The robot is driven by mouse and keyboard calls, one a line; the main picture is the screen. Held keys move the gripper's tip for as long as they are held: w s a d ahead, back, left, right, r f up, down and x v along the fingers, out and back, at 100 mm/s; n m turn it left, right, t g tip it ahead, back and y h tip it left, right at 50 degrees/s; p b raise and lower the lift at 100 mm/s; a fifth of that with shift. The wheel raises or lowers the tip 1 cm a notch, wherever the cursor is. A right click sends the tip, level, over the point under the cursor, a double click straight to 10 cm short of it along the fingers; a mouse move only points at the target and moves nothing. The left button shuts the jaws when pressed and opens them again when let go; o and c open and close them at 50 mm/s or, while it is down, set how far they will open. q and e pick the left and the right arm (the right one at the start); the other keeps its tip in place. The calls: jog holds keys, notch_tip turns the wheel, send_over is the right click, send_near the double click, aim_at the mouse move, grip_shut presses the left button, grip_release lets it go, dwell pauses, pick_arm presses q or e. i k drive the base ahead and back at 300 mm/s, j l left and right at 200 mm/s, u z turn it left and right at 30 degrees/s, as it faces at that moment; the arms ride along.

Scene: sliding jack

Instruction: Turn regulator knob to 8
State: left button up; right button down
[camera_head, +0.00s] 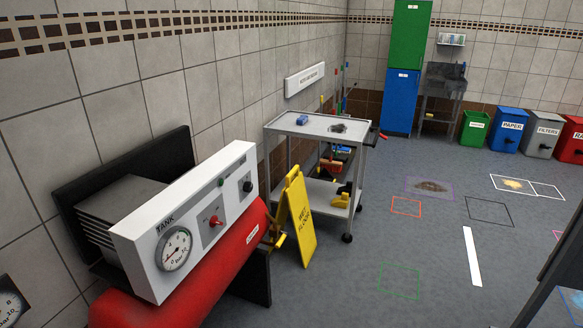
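A red air tank (190,285) stands at the left with a white control panel (140,255) above it. The panel carries a round dial gauge (174,249), a red knob or switch (214,221) near the middle, a green button or lamp (221,183), and a black knob (247,185) near the right end. I cannot tell for sure which control is the regulator knob, and its scale is too small to read. Neither of my grippers is in view.
A yellow wet-floor sign (295,218) leans just right of the tank, beside a grey wheeled cart (285,124). Coloured bins (509,132) and green and blue lockers (402,90) stand at the back. Another gauge (9,303) shows at lower left. The middle floor is open.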

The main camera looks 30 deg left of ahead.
aim_at(248, 187)
jog(key=i+u, duration=0.15)
jog(key=i, duration=0.3)
jog(key=i+l+u, duration=0.15)
jog(key=i, duration=0.35)
jog(key=i+l+u, duration=0.1)
jog(key=i, duration=0.35)
jog(key=i+l+u, duration=0.15)
jog(key=i, duration=0.3)
jog(key=l, duration=0.1)
